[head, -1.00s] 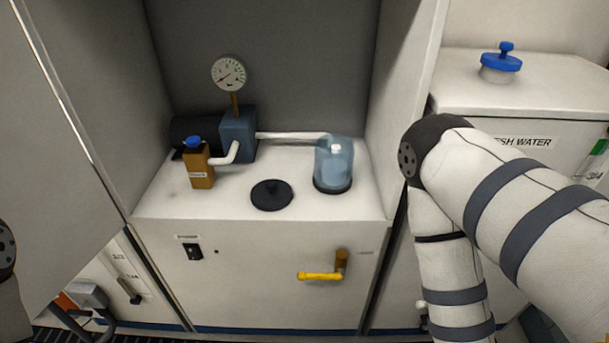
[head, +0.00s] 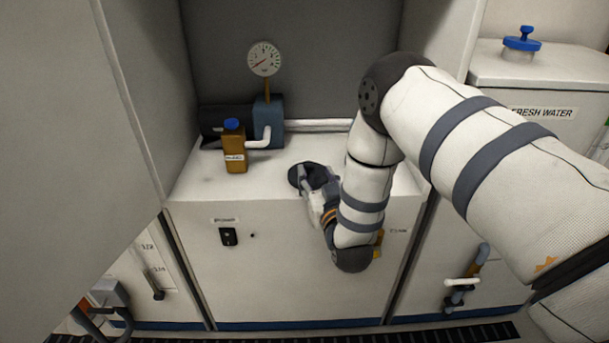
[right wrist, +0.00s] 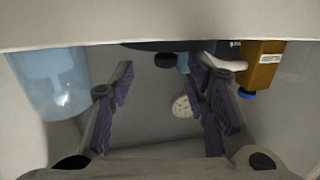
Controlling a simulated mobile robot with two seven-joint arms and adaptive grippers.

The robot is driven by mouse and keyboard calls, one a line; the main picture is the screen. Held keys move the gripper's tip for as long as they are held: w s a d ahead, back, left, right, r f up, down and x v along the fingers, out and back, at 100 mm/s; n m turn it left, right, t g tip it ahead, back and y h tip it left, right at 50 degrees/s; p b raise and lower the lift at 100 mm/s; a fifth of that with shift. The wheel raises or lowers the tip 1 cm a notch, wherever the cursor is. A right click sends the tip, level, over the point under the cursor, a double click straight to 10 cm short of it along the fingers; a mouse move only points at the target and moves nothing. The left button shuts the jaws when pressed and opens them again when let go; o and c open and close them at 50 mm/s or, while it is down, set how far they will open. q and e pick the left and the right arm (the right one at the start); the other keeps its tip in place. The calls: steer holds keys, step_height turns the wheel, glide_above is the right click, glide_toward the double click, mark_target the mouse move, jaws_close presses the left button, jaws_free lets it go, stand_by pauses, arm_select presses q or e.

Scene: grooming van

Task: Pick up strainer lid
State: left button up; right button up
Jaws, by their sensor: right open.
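The strainer lid (head: 316,172), a black disc with a small knob, lies on the white counter. In the right wrist view its dark edge and knob (right wrist: 165,60) show at the top, between and beyond my fingertips. My right gripper (head: 305,182) is at the front of the lid, partly covering it in the head view. In the right wrist view the right gripper (right wrist: 163,70) is open, its two fingers wide apart with nothing held. I cannot tell whether a finger touches the lid. My left gripper is not in view.
A clear blue strainer bowl (right wrist: 55,80) stands beside the lid, hidden by my arm in the head view. A brown bottle with a blue cap (head: 234,150), a pump (head: 268,122) and a gauge (head: 265,59) stand behind left. Cabinet walls enclose the counter.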

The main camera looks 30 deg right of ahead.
mark_target(309, 167)
steer(key=x, duration=0.5)
steer(key=shift+w+a, duration=0.2)
steer(key=shift+a, duration=0.05)
jaws_close()
